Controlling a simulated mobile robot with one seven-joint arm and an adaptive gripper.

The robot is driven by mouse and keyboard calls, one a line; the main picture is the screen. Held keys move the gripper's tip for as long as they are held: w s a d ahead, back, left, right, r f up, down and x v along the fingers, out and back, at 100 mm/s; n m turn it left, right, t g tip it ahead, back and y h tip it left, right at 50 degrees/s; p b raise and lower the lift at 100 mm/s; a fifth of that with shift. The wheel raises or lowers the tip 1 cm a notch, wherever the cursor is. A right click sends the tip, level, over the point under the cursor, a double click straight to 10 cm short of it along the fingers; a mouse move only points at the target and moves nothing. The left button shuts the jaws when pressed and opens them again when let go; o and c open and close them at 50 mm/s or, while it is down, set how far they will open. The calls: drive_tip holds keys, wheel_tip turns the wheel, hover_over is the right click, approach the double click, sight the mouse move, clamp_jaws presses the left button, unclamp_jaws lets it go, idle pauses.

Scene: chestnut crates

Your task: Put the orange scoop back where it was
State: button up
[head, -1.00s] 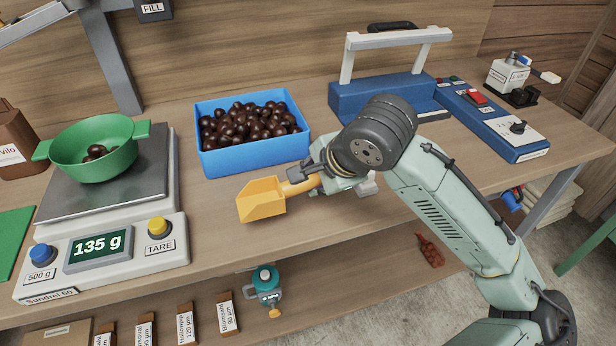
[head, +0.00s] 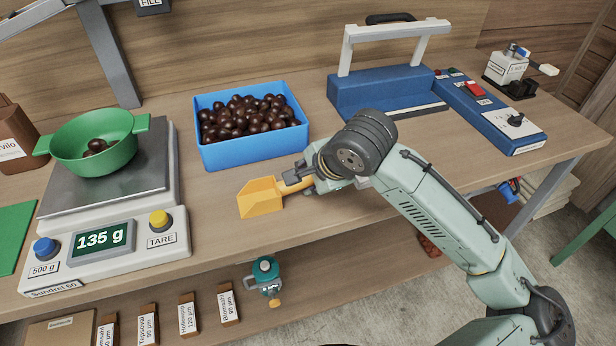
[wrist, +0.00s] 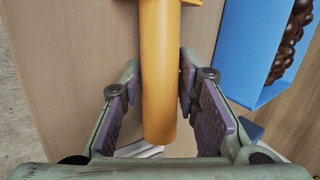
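The orange scoop (head: 260,197) is in front of the blue crate (head: 253,151), low over the wooden bench top, with its square pan pointing left. I cannot tell whether it touches the bench. My gripper (head: 303,180) is at the scoop's handle, on its right side. In the wrist view the orange handle (wrist: 161,75) runs between the two purple-padded fingers (wrist: 161,88), which sit close against both its sides. My gripper looks shut on the handle. The blue crate is full of dark brown chestnuts (head: 250,120).
A scale (head: 110,190) reading 135 g stands at left, with a green pot (head: 95,155) holding a few chestnuts. A blue sealer (head: 375,93) stands behind my arm. The bench's front edge is close; a lower shelf holds a teal tool (head: 265,275) and small labelled boxes.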

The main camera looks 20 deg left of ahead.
drive_tip(key=shift+o, duration=0.2)
drive_tip(key=shift+r, duration=0.15)
drive_tip(key=shift+d+r, duration=0.1)
drive_tip(key=shift+r, duration=0.1)
drive_tip(key=b+v, duration=0.1)
drive_tip(key=v, duration=1)
drive_tip(key=shift+r, duration=0.3)
drive_tip(key=shift+s+d, duration=0.1)
drive_tip(key=shift+s, duration=0.05)
